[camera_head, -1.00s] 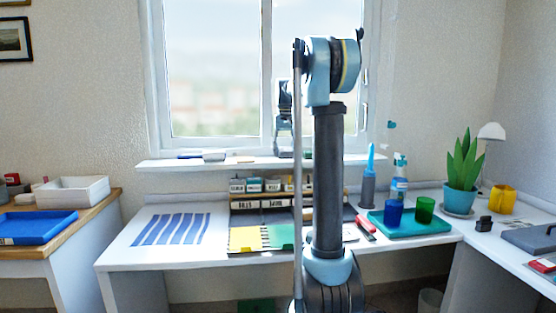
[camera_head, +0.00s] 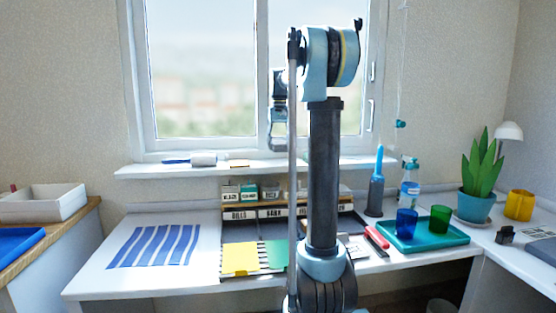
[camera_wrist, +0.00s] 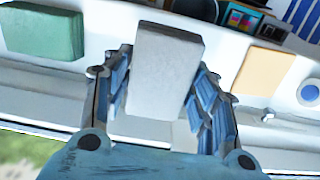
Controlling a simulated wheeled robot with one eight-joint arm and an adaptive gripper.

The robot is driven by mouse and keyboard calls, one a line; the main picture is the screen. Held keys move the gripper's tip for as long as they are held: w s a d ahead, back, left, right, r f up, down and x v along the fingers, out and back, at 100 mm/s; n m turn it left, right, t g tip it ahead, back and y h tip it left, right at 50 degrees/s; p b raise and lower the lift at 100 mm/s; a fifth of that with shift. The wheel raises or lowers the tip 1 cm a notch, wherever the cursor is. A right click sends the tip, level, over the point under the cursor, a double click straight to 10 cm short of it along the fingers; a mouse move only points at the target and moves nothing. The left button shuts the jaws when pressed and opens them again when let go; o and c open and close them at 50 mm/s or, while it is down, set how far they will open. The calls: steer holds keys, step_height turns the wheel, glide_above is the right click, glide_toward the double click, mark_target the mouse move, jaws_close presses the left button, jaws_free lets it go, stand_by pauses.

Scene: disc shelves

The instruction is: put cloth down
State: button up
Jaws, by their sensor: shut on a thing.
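My gripper (camera_wrist: 160,95) is shut on a pale grey, flat block-like piece (camera_wrist: 167,62), which I take to be the folded cloth. One finger lies along each side of it in the wrist view. It is over the white window sill (camera_wrist: 60,85); I cannot tell whether it touches the sill. The held piece cannot be made out there.
On the sill are a green block (camera_wrist: 45,30), a tan flat piece (camera_wrist: 262,72) and a white roll (camera_head: 204,159). Below, the desk holds a blue-striped sheet (camera_head: 155,246), labelled organiser (camera_head: 240,214), and teal tray (camera_head: 445,243) with blue and green cups. A spray bottle (camera_head: 410,185) stands behind.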

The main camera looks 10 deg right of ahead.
mark_target(279, 163)
steer(key=shift+f, duration=2.75)
steer(key=o, duration=1)
steer(key=shift+c, duration=0.2)
steer(key=shift+r, duration=0.1)
step_height(279, 163, up, 12)
steer(key=shift+f, duration=0.1)
